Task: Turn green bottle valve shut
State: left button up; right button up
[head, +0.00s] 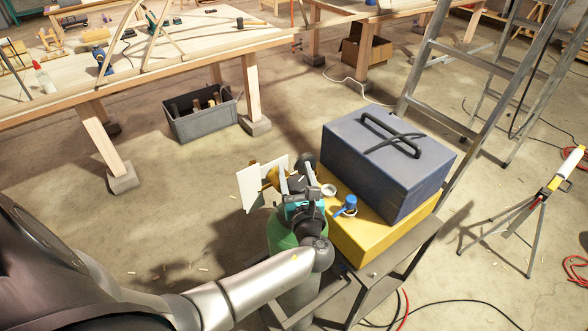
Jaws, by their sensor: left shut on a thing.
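The green bottle (283,238) stands upright in a dark metal frame at the lower middle. My left arm comes in from the lower left and ends over the bottle's top. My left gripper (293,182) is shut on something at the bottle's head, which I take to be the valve. The gripper and wrist hide most of the valve, so its turn cannot be read. A brass-coloured part (271,178) and a white plate (251,189) show just beyond the gripper. My right gripper is not in view.
A yellow case (366,237) with a dark blue box (385,165) on it stands close right of the bottle. A small blue-topped item (349,204) sits on the yellow case. A grey crate (203,122), wooden benches, a ladder (473,60) and a tripod lamp stand around. Cables lie at lower right.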

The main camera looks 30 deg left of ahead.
aim_at(299, 181)
pick_arm(q)
jog(key=shift+w+d+m+t+h+p, duration=0.15)
jog(key=shift+m+t+h+p, duration=0.15)
jog(key=shift+m+t+h, duration=0.7)
jog(key=shift+d+m+h, duration=0.1)
jog(key=shift+m+h, duration=0.3)
jog(key=shift+h, duration=0.4)
jog(key=m+h, duration=0.1)
jog(key=t+h, duration=0.1)
jog(key=shift+w+d+f+m+t+h+b, duration=0.1)
jog(key=shift+d+m+t+h+b, duration=0.1)
jog(key=shift+m+t+h+b, duration=0.15)
jog(key=m+h+b, duration=0.2)
jog(key=h, duration=0.1)
jog(key=d+m+t+h+b, duration=0.1)
jog(key=m+h+b, duration=0.1)
jog(key=h+b, duration=0.1)
jog(key=shift+w+d+f, duration=0.1)
jog(key=shift+f, duration=0.05)
jog(key=m+h+b, duration=0.2)
jog(key=b, duration=0.3)
jog(key=d+m+g+h+b, duration=0.1)
jog(key=h+b, duration=0.2)
jog(key=b, duration=0.3)
jog(key=shift+m+h, duration=0.25)
jog(key=shift+m, duration=0.1)
jog(key=shift+d+r+m+g+h+b, duration=0.1)
jog(key=shift+r+m+g+h+b, duration=0.3)
jog(key=shift+b, duration=0.95)
jog(key=shift+f, duration=0.15)
